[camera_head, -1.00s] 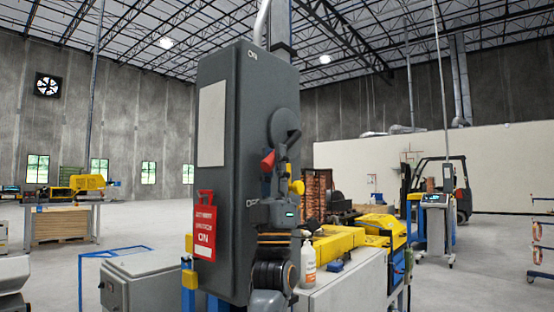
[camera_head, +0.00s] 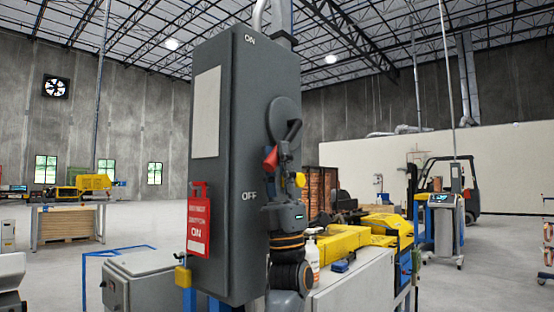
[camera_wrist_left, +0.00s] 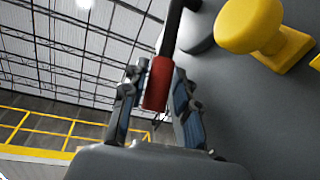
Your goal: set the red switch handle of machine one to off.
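The grey switch cabinet of the machine (camera_head: 240,110) stands in the middle of the head view, with ON lettered near its top and OFF lower on its side. Its black lever comes off a round disc (camera_head: 284,116) and ends in a red handle (camera_head: 271,158), angled downward. My left gripper (camera_head: 284,165) is raised at the handle from below. In the left wrist view the red handle (camera_wrist_left: 158,84) lies between the two spread fingers (camera_wrist_left: 156,92), with a gap visible on the left side. Contact cannot be told. My right gripper is not in view.
A yellow knob (camera_head: 299,180) sits close beside my left gripper; it is large in the wrist view (camera_wrist_left: 250,24). A red tag (camera_head: 199,226) hangs on the cabinet. A white bottle (camera_head: 312,258) and yellow machinery (camera_head: 345,238) stand to the right.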

